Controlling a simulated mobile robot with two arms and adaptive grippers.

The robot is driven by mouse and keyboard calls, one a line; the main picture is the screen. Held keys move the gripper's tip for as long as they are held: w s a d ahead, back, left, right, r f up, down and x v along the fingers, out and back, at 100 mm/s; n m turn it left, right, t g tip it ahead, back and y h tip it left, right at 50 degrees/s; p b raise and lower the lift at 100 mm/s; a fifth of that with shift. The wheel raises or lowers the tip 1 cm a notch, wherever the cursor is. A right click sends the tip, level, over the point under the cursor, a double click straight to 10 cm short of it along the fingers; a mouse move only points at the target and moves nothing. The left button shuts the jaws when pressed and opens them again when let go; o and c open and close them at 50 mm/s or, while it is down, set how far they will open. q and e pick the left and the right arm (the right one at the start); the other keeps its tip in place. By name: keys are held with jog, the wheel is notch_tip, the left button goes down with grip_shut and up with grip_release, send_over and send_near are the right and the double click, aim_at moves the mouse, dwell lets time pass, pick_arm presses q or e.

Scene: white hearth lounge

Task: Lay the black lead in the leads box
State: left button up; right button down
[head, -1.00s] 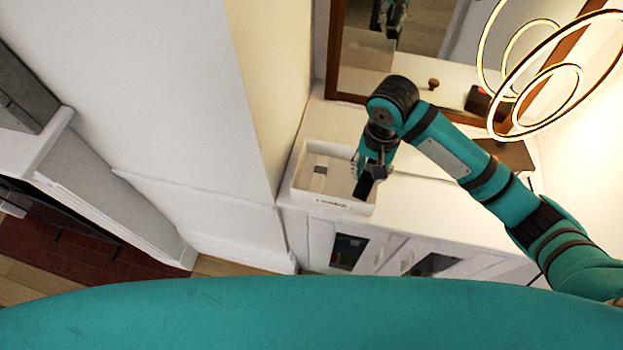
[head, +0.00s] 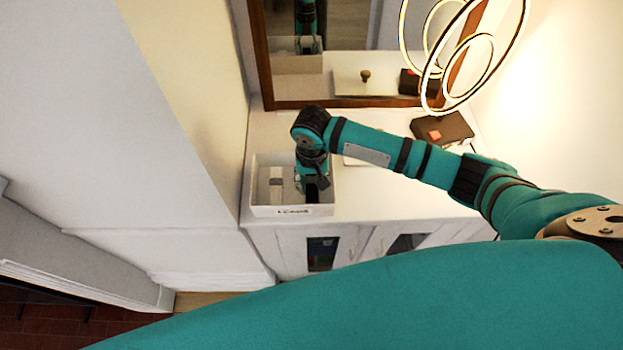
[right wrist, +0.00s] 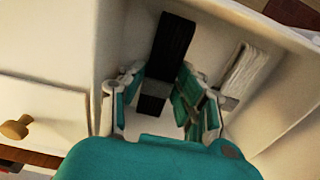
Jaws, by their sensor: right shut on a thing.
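The leads box (head: 262,211) is a white open box with a label on its front, on the white cabinet below the mirror. My right gripper (head: 313,188) reaches down into its right part. In the right wrist view my right gripper (right wrist: 160,98) is shut on the black lead (right wrist: 174,42), a dark strip extending away between the fingers inside the box walls. I cannot tell whether the lead touches the box floor. A white lead (right wrist: 246,72) with a grey band lies in the box beside it; it also shows in the head view (head: 276,188). My left gripper is out of view.
A white lid with a wooden knob (right wrist: 15,127) lies beside the box, mostly hidden by my arm in the head view. A dark brown case (head: 445,129) with a red patch is farther right. The mirror (head: 350,103) stands behind. The cabinet top (head: 410,200) is clear at right.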

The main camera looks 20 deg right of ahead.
aim_at(311, 184)
jog(key=shift+f, duration=0.3)
jog(key=c, duration=0.9)
grip_release()
jog(key=shift+c, duration=0.2)
notch_tip(311, 184, up, 13)
jog(key=shift+f+b, duration=0.15)
jog(key=shift+b, duration=0.3)
